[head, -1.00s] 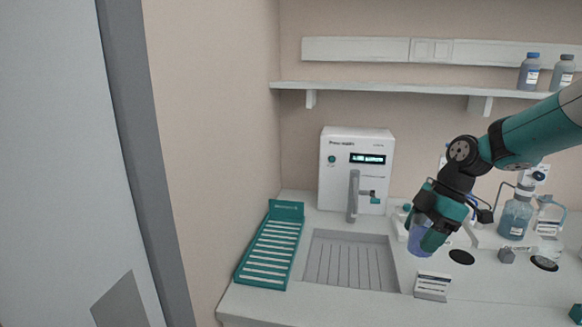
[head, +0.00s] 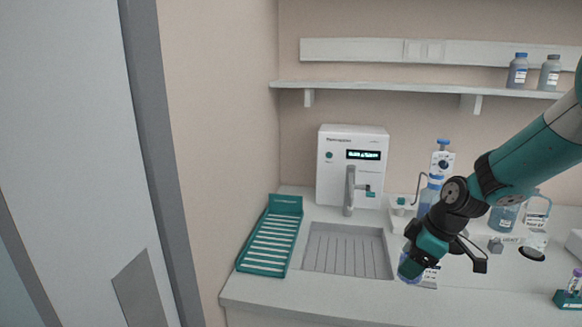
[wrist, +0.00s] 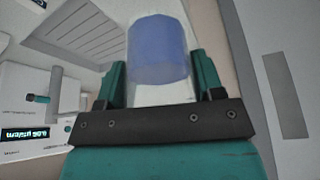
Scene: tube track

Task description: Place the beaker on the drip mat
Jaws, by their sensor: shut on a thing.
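A translucent blue beaker (wrist: 158,50) is between the two teal fingers of my gripper (wrist: 155,82) in the wrist view. In the head view the beaker (head: 409,272) is partly hidden by my gripper (head: 416,258), at the right of the grey grooved panel. A teal mat with pale ribs and a raised back edge, likely the drip mat (head: 270,243), lies empty at the counter's left end. My gripper is well to its right, apart from it. I cannot read the label on its back edge.
The grey grooved panel (head: 347,250) lies between the mat and my gripper, in front of a white dispenser (head: 352,168) with a tap (head: 349,190). Bottles (head: 503,218) stand behind my arm. The counter's front left strip (head: 300,297) is clear.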

